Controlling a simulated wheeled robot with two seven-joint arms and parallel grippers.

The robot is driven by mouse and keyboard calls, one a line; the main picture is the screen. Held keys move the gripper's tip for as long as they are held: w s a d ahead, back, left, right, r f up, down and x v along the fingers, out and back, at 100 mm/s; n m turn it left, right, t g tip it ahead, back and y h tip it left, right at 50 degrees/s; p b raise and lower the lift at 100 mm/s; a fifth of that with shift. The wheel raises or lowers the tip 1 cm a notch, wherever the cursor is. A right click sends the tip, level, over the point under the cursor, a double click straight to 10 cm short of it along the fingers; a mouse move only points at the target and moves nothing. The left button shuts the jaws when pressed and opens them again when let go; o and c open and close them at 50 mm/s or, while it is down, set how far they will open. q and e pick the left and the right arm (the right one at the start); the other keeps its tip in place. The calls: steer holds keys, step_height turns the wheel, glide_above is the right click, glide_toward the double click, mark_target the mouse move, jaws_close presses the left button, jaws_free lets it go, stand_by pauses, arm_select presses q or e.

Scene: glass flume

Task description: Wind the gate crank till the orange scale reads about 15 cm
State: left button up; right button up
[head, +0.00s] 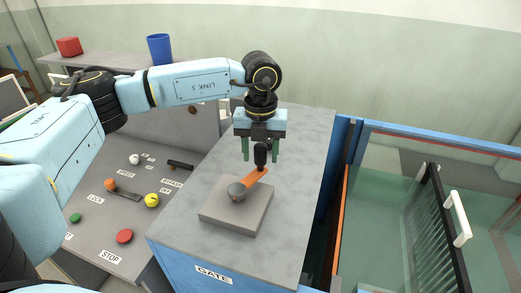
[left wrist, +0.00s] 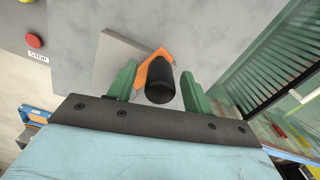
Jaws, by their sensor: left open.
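The gate crank has an orange arm (head: 256,177) on a grey hub (head: 237,191), with an upright black handle (head: 261,154) at its far end. It stands on a square grey plate on top of the blue box labelled GATE. My left gripper (head: 261,158) points down over the crank, its green fingers open on both sides of the handle. In the left wrist view the black handle (left wrist: 159,80) sits between the open fingers, with space on each side. An orange strip (head: 340,225), possibly the scale, runs along the tank's near edge; no reading is legible. My right gripper is not in view.
A sloped grey panel with a red STOP button (head: 124,236), a yellow knob (head: 152,200) and other controls lies to the left. The glass tank with a dark barred gate (head: 440,225) and white handle (head: 458,218) is at right. A blue cup (head: 159,48) stands at the back.

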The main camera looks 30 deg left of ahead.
arm_select(q)
steer(key=shift+f, duration=0.1)
jaws_close()
stand_by(0.3)
